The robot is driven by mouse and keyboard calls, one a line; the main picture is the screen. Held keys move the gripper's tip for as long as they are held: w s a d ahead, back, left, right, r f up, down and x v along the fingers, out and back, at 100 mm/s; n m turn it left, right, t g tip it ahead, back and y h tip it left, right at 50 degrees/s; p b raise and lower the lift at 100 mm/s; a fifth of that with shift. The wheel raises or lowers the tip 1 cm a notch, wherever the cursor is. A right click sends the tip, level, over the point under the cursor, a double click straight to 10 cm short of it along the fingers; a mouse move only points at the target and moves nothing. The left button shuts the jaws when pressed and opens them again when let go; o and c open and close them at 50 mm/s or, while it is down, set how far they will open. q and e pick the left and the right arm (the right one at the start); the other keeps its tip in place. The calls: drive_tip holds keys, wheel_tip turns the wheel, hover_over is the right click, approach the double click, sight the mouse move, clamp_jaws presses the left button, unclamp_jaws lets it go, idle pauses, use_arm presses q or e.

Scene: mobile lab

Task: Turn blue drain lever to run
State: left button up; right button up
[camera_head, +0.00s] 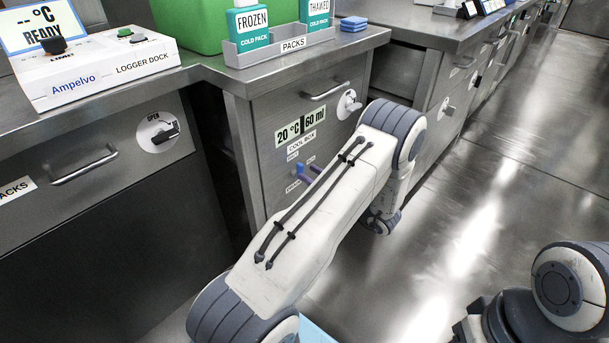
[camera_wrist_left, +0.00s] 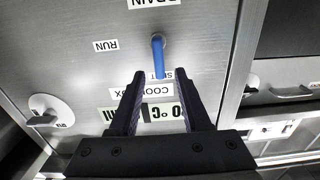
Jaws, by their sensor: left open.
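The blue drain lever (camera_wrist_left: 157,56) sits on the steel cool box front. In the left wrist view, which shows the labels upside down, its handle points towards the SHUT label (camera_wrist_left: 156,75); the RUN label (camera_wrist_left: 106,45) is off to the left. My left gripper (camera_wrist_left: 160,74) is open and empty, its dark fingertips on either side of the lever's free end in the picture; I cannot tell contact. In the head view, small blue and purple parts (camera_head: 302,172) show beside my left arm, which hides most of the gripper and the RUN label. My right gripper is out of view.
The cool box drawer has a handle (camera_head: 327,91) and a round dial (camera_head: 348,104). Above it are a grey packs tray (camera_head: 280,46) and blue pads (camera_head: 354,23). A logger dock (camera_head: 95,68) stands at left. Open floor (camera_head: 500,190) lies at right.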

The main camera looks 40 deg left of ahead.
sight(303, 169)
use_arm(q)
drive_tip(key=shift+w+a+b, duration=0.1)
drive_tip(key=shift+a+b, duration=0.2)
drive_tip(key=shift+a, duration=1.2)
clamp_jaws()
